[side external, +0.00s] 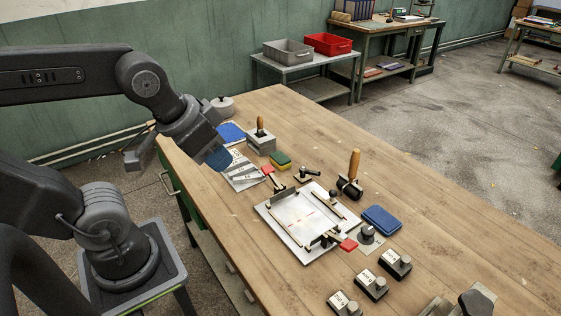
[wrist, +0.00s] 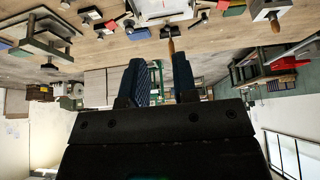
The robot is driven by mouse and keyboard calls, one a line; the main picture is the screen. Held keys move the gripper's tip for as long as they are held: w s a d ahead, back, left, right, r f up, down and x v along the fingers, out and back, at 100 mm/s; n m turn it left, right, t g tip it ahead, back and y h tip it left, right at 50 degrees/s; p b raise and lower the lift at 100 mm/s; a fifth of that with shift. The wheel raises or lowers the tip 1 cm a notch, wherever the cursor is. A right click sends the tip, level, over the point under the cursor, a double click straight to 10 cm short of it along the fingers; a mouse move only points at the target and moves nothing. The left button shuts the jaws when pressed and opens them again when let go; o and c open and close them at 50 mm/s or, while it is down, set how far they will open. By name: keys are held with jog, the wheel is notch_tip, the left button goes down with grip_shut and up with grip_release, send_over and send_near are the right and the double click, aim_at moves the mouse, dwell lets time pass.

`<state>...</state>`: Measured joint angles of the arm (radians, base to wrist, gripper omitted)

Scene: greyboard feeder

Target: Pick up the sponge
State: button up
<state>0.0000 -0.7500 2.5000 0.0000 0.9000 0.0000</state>
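The sponge (side external: 280,160), yellow with a green face, lies on the wooden workbench beside a grey block. In the wrist view a small green and yellow thing at the top right (wrist: 234,8) looks like the same sponge. My gripper (side external: 217,157) is in the air to the left of the sponge, apart from it, above the bench's left edge. In the wrist view its two blue-padded fingers (wrist: 161,80) stand apart with nothing between them, so it is open and empty.
A grey block with a wooden handle (side external: 260,142) stands close to the sponge.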

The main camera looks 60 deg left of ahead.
jog(key=o, duration=1)
jog(key=shift+c, duration=0.2)
jog(key=n+g, duration=0.6)
jog(key=n, duration=1.2)
send_over(280, 157)
notch_tip(280, 157, down, 13)
jog(key=f, duration=0.9)
jog(key=shift+s+a, duration=0.2)
jog(key=shift+a, duration=0.1)
jog(key=shift+w+d+f, duration=0.15)
jog(key=shift+f, duration=1.25)
jog(key=shift+w+d+f, duration=0.1)
jog(key=shift+f, duration=1.3)
